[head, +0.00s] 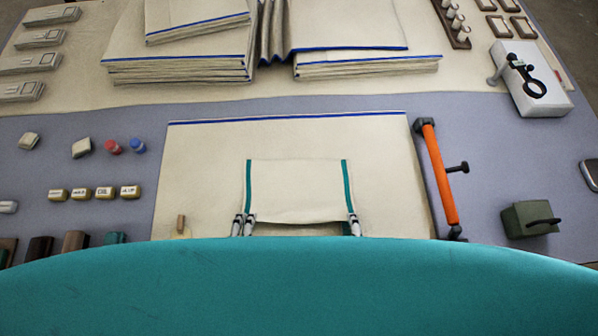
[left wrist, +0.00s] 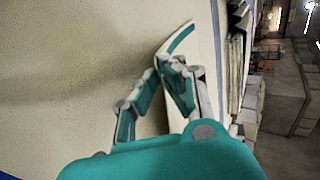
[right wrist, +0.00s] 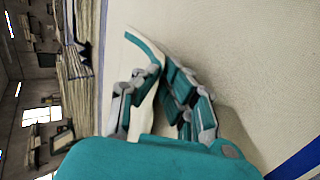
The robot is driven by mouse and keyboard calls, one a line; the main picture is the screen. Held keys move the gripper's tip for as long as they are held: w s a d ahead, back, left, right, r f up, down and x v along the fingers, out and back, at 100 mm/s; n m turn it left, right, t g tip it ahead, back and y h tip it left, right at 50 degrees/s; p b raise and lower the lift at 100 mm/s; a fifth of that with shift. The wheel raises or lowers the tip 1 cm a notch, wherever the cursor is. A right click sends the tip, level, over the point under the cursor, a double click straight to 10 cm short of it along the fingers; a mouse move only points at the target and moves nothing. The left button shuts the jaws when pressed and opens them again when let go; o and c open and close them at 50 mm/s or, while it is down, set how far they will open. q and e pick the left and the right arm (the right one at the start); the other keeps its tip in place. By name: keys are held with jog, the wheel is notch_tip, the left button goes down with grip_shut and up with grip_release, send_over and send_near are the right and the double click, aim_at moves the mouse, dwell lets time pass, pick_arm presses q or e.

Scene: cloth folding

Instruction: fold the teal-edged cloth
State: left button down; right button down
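The teal-edged cloth (head: 296,190) is cream, with teal strips along its left and right sides. It lies on a larger blue-edged cream cloth (head: 385,170). My left gripper (head: 243,224) is at its front left corner and my right gripper (head: 353,222) at its front right corner. In the left wrist view the fingertips (left wrist: 158,68) come together at the teal strip (left wrist: 181,37). In the right wrist view the fingertips (right wrist: 163,70) pinch the cloth near the teal strip (right wrist: 143,45). A dark shadow lies under the front edge, which looks slightly raised.
Folded blue-edged cloths (head: 180,65) are stacked at the back. An orange-handled tool (head: 440,175) lies close on the right, with a green block (head: 530,219) beyond. Small labelled blocks (head: 104,192) and red and blue pieces (head: 113,146) stand on the left.

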pick_arm(q)
jog(key=c, duration=1.2)
grip_release()
pick_arm(e)
jog(key=c, duration=1.2)
grip_release()
pick_arm(q)
jog(key=shift+s+r, duration=0.15)
jog(key=shift+r, duration=0.25)
pick_arm(e)
jog(key=shift+s+r, duration=0.2)
jog(key=shift+r, duration=0.2)
pick_arm(q)
jog(key=s+r, duration=0.5)
jog(key=r, duration=0.3)
jog(key=shift+s, duration=0.35)
pick_arm(e)
jog(key=s+r, duration=0.5)
jog(key=r, duration=0.3)
jog(key=shift+s, duration=0.3)
pick_arm(q)
jog(key=shift+r, duration=0.1)
pick_arm(e)
jog(key=shift+r, duration=0.1)
